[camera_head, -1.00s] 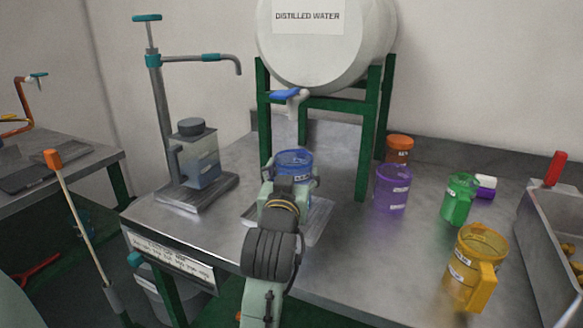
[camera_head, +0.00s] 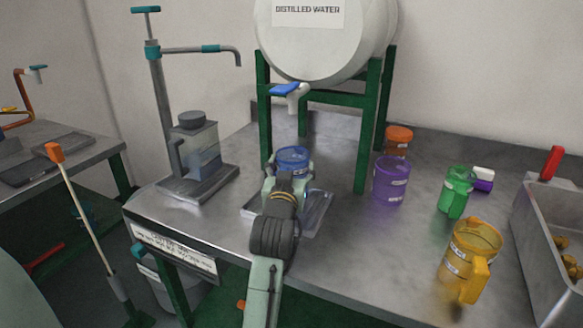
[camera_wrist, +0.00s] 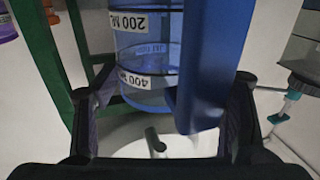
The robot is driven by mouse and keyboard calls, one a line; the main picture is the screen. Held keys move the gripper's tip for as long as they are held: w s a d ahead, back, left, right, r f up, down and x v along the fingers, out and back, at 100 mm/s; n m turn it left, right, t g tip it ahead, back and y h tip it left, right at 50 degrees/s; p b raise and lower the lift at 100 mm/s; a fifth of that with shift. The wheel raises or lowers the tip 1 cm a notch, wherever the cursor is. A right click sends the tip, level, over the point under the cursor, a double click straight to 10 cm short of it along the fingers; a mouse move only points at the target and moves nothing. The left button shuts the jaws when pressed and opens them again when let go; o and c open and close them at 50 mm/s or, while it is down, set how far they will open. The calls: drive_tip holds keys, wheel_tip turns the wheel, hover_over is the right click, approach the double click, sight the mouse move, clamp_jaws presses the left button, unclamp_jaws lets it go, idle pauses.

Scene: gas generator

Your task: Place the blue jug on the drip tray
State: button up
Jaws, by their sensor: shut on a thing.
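The blue jug (camera_head: 292,160) is see-through and stands upright between the fingers of my gripper (camera_head: 287,172), under the tap of the distilled water tank. In the wrist view the jug (camera_wrist: 145,65) shows its 200 ML and 400 ML labels and its blue handle, with the fingers of my gripper (camera_wrist: 165,105) shut around it. The drip tray (camera_head: 318,215) is a shallow clear-grey tray on the bench below the jug. My gripper and arm hide part of the tray and the jug's lower part, so I cannot tell whether the jug touches the tray.
The water tank (camera_head: 325,45) rests on a green frame (camera_head: 367,130) with its blue-handled tap (camera_head: 287,91) above the jug. Purple (camera_head: 390,182), green (camera_head: 456,192) and yellow (camera_head: 470,255) jugs stand right. A pump stand (camera_head: 200,185) is left. The bench's front middle is clear.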

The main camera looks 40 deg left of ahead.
drive_tip(key=shift+f, duration=0.25)
drive_tip(key=o, duration=1.2)
